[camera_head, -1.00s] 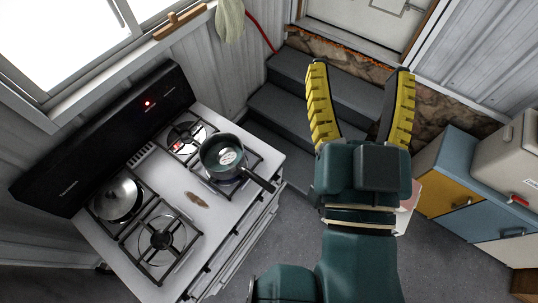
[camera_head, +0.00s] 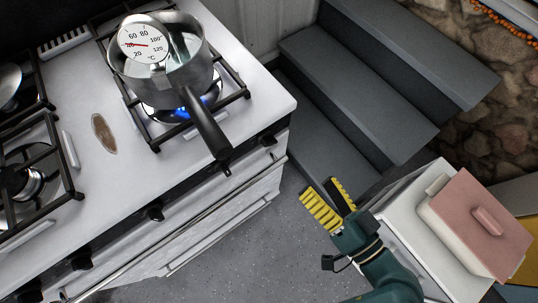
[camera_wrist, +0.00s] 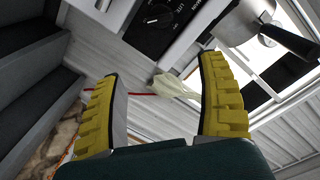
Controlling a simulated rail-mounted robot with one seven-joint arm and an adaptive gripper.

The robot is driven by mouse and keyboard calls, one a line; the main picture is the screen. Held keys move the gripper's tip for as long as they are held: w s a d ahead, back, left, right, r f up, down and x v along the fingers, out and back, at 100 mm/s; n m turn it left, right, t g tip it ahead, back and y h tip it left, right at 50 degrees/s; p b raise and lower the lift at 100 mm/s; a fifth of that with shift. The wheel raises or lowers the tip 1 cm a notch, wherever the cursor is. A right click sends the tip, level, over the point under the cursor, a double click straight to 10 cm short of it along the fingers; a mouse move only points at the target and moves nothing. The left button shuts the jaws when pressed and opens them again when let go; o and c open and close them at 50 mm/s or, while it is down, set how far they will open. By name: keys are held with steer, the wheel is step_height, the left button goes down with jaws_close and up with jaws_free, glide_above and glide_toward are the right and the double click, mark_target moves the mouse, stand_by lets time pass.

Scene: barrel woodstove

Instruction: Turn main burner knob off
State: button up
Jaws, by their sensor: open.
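The white stove (camera_head: 250,90) fills the left of the head view. Several black knobs line its front edge; the rightmost (camera_head: 268,140) is nearest the stairs, with another knob (camera_head: 225,168) beside it. A blue flame (camera_head: 185,113) burns under a steel pot (camera_head: 165,75) on the right burner. My gripper (camera_head: 329,205) is open and empty, right of the stove front and apart from the knobs.
The pot's black handle (camera_head: 205,125) juts over the front edge, above the knobs. A round thermometer (camera_head: 143,42) shows at the pot. Grey stairs (camera_head: 350,90) rise behind. A white cabinet with a pink-lidded box (camera_head: 480,220) stands right of my arm. Grey floor (camera_head: 230,245) lies clear before the stove.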

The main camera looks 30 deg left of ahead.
mark_target(272, 145)
steer(key=shift+n+g+y, duration=0.3)
steer(key=shift+y, duration=0.3)
steer(key=f+b+x, duration=0.1)
steer(key=b+x, duration=0.1)
steer(key=x, duration=0.3)
steer(key=b+x, duration=0.2)
steer(key=x, duration=0.3)
steer(key=s+f+b+x, duration=0.1)
steer(key=b+x, duration=0.1)
steer(key=x, duration=0.4)
steer(key=shift+a+f, duration=0.2)
steer(key=shift+f, duration=0.15)
steer(key=c, duration=1.2)
